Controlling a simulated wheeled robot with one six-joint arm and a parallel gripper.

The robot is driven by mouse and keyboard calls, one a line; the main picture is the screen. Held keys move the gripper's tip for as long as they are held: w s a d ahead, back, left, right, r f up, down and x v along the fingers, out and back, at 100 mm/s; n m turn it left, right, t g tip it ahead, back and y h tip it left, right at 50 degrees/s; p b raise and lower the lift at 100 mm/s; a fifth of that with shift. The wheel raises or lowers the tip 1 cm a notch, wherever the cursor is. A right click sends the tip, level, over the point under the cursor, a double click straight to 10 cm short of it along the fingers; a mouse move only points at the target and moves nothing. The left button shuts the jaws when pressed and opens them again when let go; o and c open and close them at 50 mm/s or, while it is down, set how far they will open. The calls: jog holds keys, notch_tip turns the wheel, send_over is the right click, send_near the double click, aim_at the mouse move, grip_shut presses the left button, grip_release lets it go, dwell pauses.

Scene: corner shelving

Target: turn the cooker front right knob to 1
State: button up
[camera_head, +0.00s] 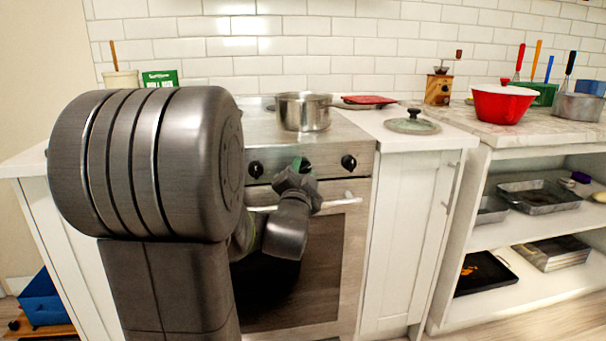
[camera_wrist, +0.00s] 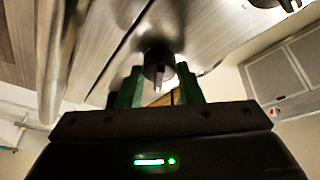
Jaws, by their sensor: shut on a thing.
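The cooker (camera_head: 330,225) is a steel oven with black knobs along its front panel. My gripper (camera_head: 301,166) is at the middle one of three visible knob positions, its green fingertips against the panel. In the wrist view a dark knob (camera_wrist: 159,62) sits between the green fingers of my gripper (camera_wrist: 160,88), which is shut on it. Another knob (camera_head: 348,163) is free to the right, and one (camera_head: 256,169) is free to the left. My arm hides the panel further left. The setting of the held knob cannot be read.
The oven handle (camera_head: 335,203) runs just below my gripper. A steel pot (camera_head: 304,112) stands on the hob. A glass lid (camera_head: 412,122) lies on the counter to the right. Open shelves (camera_head: 540,222) with trays stand further right.

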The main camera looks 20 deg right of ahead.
dwell(0.4)
jog(key=o, duration=1)
jog(key=p+v, duration=0.1)
jog(key=v, duration=1.2)
jog(key=shift+s+a, duration=0.25)
jog(key=shift+s, duration=0.05)
jog(key=b+x, duration=0.1)
jog(key=x, duration=1.3)
jog(key=shift+f, duration=0.1)
jog(key=shift+s, duration=0.15)
